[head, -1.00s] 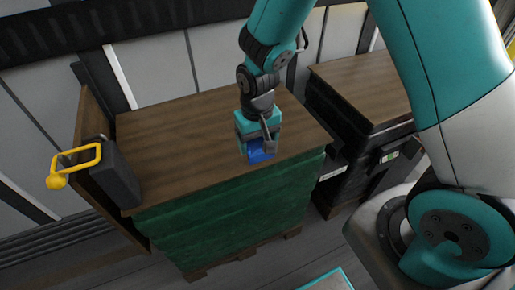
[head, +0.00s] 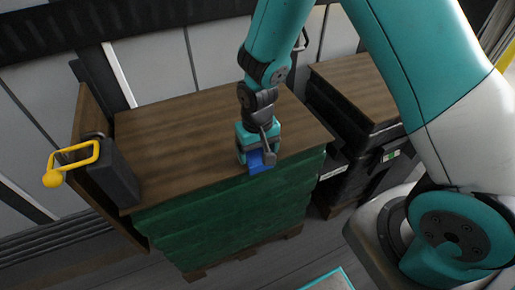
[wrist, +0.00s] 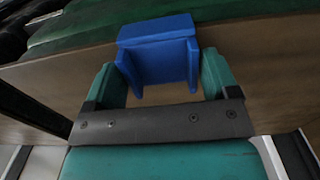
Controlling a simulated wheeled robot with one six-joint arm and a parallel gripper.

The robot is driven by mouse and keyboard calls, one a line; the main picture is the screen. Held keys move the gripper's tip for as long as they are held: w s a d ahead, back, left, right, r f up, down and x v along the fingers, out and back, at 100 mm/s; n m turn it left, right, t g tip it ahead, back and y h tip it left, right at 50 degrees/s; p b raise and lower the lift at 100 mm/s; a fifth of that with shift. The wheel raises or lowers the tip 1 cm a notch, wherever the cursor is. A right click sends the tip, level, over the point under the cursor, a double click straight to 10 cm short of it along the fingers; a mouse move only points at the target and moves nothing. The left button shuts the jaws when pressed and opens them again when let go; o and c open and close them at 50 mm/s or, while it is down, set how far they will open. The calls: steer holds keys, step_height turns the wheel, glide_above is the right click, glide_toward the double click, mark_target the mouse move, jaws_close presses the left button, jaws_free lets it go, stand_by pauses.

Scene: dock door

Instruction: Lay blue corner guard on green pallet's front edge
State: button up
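The blue corner guard (head: 259,164) is at the front edge of the wooden top of the green pallet (head: 225,215), right of that edge's middle. My gripper (head: 257,150) is above it, pointing down. In the wrist view the guard (wrist: 160,52) sits between the two teal fingers of my gripper (wrist: 162,70), which press close on its sides. Its outer part reaches over toward the green wrap (wrist: 80,25). Whether its underside touches the wood is hidden.
A second, dark-wrapped pallet (head: 365,85) stands to the right. At the left end of the green pallet are an upright wooden board (head: 87,118), a dark block (head: 113,172) and a yellow handle (head: 75,160). The wooden top is otherwise clear.

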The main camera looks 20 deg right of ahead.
mark_target(257, 156)
steer(key=shift+o, duration=1.3)
step_height(257, 156, up, 13)
steer(key=p, duration=0.2)
steer(key=s+a+r+n+y, duration=0.2)
steer(key=s+r+n, duration=0.1)
steer(key=s+r, duration=0.4)
steer(key=s+a+r+n+y, duration=0.2)
steer(key=s+r+n, duration=0.2)
steer(key=s, duration=0.7)
step_height(257, 156, up, 3)
steer(key=shift+s+a+f, duration=0.1)
steer(key=shift+s+a, duration=0.2)
steer(key=shift+c, duration=0.5)
